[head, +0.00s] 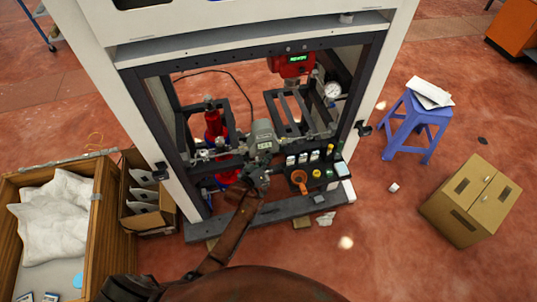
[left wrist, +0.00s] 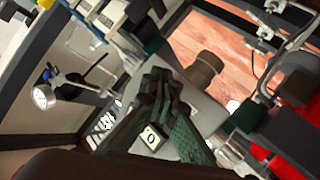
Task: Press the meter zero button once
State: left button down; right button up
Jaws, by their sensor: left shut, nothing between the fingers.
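In the left wrist view the shut fingers (left wrist: 160,88) lie over the grey meter housing (left wrist: 205,112). A small white square marked 0 (left wrist: 152,137), which looks like the zero button, shows between the finger sides. I cannot tell whether the fingertips touch the meter. The button is too small or hidden to make out in the head view. My right gripper is in neither view.
A rack of small bottles (head: 312,165) and an orange cup (head: 299,178) sit close to the right of my left gripper. A red unit with a green display (head: 291,64) and a round gauge (head: 333,90) are behind. Frame posts (head: 365,100) bound the opening.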

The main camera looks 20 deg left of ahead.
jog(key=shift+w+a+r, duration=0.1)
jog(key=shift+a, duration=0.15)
pick_arm(q)
jog(key=shift+s+d+p, duration=0.5)
jog(key=shift+s+p, duration=0.1)
jog(key=shift+s, duration=0.1)
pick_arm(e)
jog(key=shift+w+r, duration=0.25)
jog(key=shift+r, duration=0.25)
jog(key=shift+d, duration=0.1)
